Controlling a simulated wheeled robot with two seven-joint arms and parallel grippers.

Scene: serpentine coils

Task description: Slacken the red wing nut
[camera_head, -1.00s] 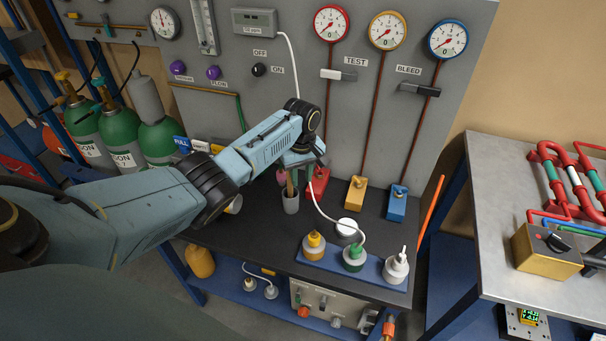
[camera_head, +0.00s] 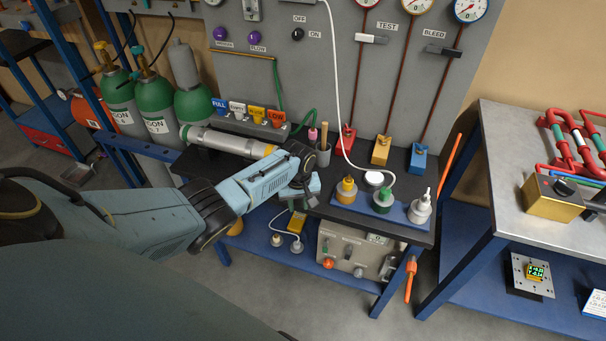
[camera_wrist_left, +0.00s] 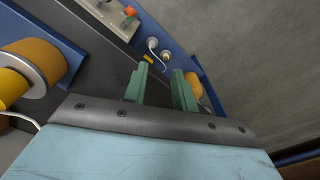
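A red block (camera_head: 344,142) stands at the back of the dark bench, under the red-rimmed gauge's pipe. A small fitting shows on its top, but it is too small to tell whether it is the red wing nut. My left gripper (camera_head: 307,199) is near the bench's front edge, left of the bottle tray and in front of the red block, well apart from it. In the left wrist view its two green fingers (camera_wrist_left: 163,73) are spread with nothing between them. The red block is not seen there. My right gripper is not in view.
A yellow block (camera_head: 381,151) and a blue block (camera_head: 417,158) stand right of the red one. A blue tray (camera_head: 398,208) with capped bottles lies at the bench front. A cup (camera_head: 323,155) with tools and a grey cylinder (camera_head: 225,143) are nearby.

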